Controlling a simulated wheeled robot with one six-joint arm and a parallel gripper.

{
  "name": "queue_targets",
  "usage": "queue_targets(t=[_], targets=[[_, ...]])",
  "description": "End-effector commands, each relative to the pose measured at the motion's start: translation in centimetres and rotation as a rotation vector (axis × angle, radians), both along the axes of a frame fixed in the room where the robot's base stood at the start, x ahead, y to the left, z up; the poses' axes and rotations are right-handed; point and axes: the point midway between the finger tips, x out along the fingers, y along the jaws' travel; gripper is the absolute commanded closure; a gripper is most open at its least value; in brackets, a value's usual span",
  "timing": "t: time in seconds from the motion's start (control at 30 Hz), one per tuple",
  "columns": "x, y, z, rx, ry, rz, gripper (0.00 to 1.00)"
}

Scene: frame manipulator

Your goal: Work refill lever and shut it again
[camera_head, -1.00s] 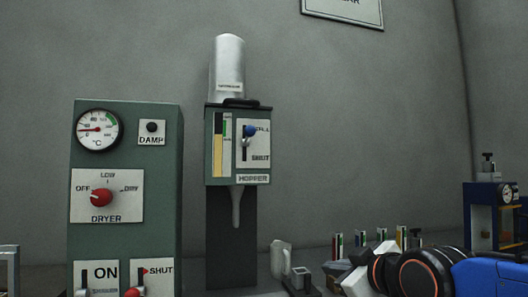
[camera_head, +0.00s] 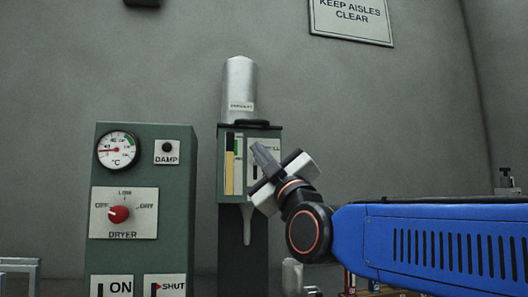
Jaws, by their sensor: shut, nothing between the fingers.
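The green hopper unit (camera_head: 231,202) stands on the wall side, with a silver cylinder (camera_head: 239,82) on top and a spout (camera_head: 247,224) below. Its lever plate (camera_head: 267,143) shows part of the upper label and a piece of the slot. The lever's blue knob and the lower SHUT label are hidden behind my gripper. My gripper (camera_head: 262,156) is shut and empty, in front of the lever plate, pointing up and left. I cannot tell if it touches the lever. The level gauge (camera_head: 229,165) left of the plate shows a yellow column.
A green dryer panel (camera_head: 176,224) with a dial gauge (camera_head: 117,150) and red knob (camera_head: 118,214) stands to the left. A KEEP AISLES CLEAR sign (camera_head: 351,20) hangs upper right. A small pale object (camera_head: 292,275) stands below my wrist.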

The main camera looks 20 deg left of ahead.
Motion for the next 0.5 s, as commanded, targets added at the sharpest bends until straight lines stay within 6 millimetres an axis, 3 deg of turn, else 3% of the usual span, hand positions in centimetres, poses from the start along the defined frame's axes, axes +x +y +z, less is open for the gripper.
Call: queue_targets(t=[0.5], targets=[[4.2, 4.4, 4.2, 0.0, 0.002, -0.001, 1.0]])
